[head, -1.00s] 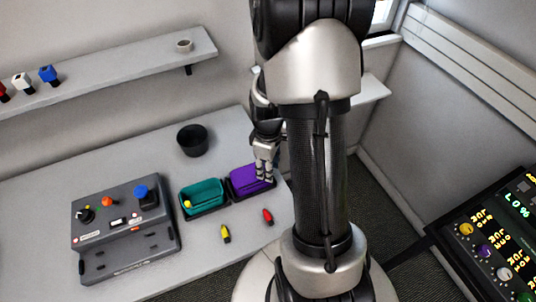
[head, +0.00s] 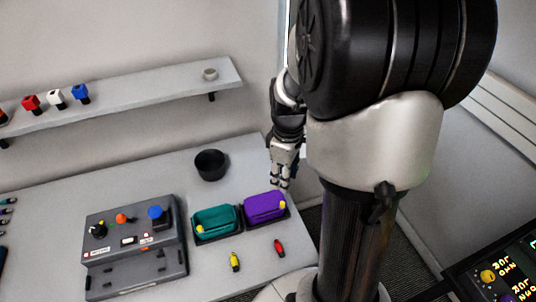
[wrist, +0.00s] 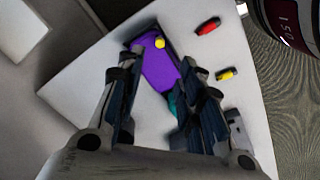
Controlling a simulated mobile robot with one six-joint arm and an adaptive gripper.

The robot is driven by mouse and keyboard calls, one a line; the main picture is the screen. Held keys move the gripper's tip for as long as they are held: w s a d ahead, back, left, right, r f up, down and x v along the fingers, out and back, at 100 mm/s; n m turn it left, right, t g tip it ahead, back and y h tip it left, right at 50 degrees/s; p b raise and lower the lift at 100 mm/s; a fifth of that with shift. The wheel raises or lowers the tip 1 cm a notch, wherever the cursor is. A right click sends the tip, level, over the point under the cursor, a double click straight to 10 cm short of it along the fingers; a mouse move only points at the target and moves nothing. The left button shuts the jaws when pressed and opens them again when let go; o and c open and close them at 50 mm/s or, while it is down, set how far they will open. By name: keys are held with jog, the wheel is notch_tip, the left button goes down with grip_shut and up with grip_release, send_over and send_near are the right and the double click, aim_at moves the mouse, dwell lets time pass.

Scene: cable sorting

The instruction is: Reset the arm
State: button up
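My gripper (head: 281,183) hangs behind the purple bin, above the table's far right part. In the wrist view its two fingers (wrist: 163,90) stand apart with nothing between them in their grip. The purple bin (head: 262,206) sits right of the teal bin (head: 212,221). A small yellow piece (head: 283,205) lies in the purple bin and also shows in the wrist view (wrist: 160,43). Another yellow piece (head: 198,228) is at the teal bin's left end. A yellow connector (head: 235,261) and a red connector (head: 279,247) lie on the table before the bins.
A grey control box (head: 134,242) stands on the table (head: 60,207) left of the bins. A black bowl (head: 211,165) is behind them. A lit panel (head: 500,280) is at lower right.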

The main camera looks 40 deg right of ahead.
jog(key=s+a+r+m+t, duration=0.2)
jog(key=s+a+r+m, duration=0.1)
jog(key=s+a+r, duration=0.2)
jog(key=s+a+r+m+t, duration=0.2)
jog(key=s+a+r, duration=0.4)
jog(key=a+r, duration=0.3)
jog(key=a, duration=0.3)
jog(key=shift+s+a+r+m+t, duration=0.25)
jog(key=shift+a+m+t, duration=0.05)
jog(key=shift+a+m, duration=0.1)
dwell(0.8)
